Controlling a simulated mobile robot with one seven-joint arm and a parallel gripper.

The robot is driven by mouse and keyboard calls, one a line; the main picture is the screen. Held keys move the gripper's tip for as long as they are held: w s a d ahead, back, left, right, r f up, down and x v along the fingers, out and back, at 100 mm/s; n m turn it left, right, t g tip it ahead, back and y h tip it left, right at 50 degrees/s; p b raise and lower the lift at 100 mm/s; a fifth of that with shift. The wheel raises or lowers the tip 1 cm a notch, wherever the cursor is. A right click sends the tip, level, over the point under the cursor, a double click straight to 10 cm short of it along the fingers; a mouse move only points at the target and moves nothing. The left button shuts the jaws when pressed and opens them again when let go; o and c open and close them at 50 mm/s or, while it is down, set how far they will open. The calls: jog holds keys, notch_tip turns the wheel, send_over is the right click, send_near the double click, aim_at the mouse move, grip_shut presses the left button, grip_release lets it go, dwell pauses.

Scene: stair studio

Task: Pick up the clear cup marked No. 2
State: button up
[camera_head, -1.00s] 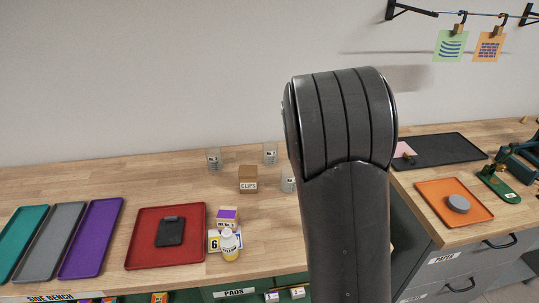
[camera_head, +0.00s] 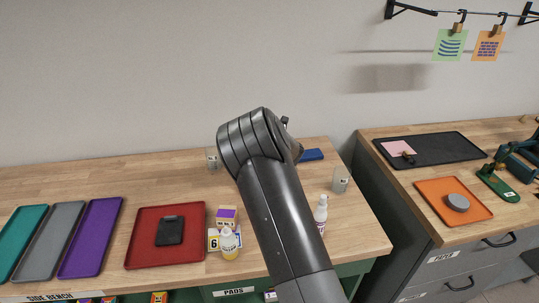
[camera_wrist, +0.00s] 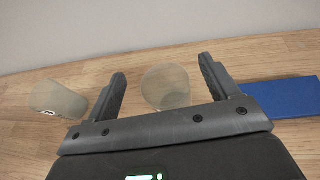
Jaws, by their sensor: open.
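In the wrist view a clear cup (camera_wrist: 167,88) stands between the fingers of my open gripper (camera_wrist: 162,70), nearer the right finger in the picture. No marking can be read on it. Another clear cup (camera_wrist: 58,98), with a small label too small to read, is outside the left finger. In the head view one clear cup (camera_head: 213,158) is left of my arm and another (camera_head: 340,179) is to the right, near the bench's right side. Their numbers are not readable. My arm hides the middle of the bench and most of my gripper there.
A blue flat object (camera_wrist: 280,97) lies right of my gripper and also shows in the head view (camera_head: 312,155). A white bottle (camera_head: 321,213) stands right of my arm. A red tray (camera_head: 139,240) and a yellow-labelled bottle (camera_head: 230,246) are to the left. A wall stands behind.

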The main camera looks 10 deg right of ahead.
notch_tip(320, 180, down, 3)
jog(key=shift+f, duration=0.1)
jog(key=shift+w+f, duration=0.1)
jog(key=shift+w, duration=0.7)
jog(key=shift+w+a+f, duration=0.2)
jog(key=shift+w+f, duration=0.05)
jog(key=shift+w, duration=0.35)
jog(key=c, duration=1.1)
